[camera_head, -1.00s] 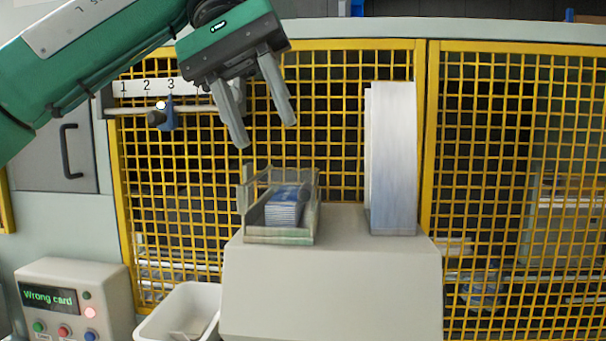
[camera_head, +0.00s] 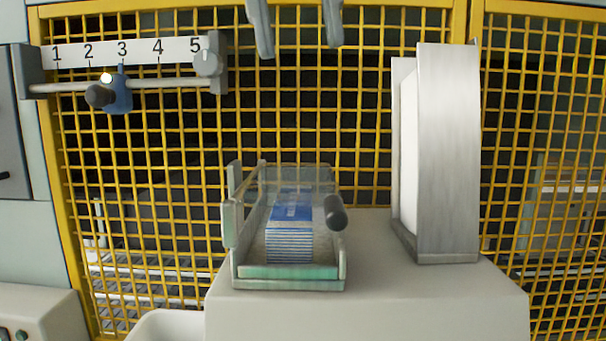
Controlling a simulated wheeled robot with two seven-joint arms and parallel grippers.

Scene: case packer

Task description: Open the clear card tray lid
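The clear card tray (camera_head: 288,284) stands on a pale machine housing, with a stack of blue and white cards (camera_head: 290,235) inside. Its clear lid (camera_head: 296,178) appears to lie over the top of the tray; the transparency makes its exact angle hard to tell. A dark round knob (camera_head: 335,212) sits at the tray's right side. My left gripper (camera_head: 299,45) is above the tray, at the top edge of the picture. Its two fingers are apart with nothing between them. My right gripper is not in view.
A tall metal card holder (camera_head: 447,160) stands right of the tray on the pale housing (camera_head: 370,305). A numbered scale rail (camera_head: 130,52) with a blue slider (camera_head: 119,95) is at upper left. A yellow mesh guard (camera_head: 350,120) spans the back. A white bin (camera_head: 165,326) is lower left.

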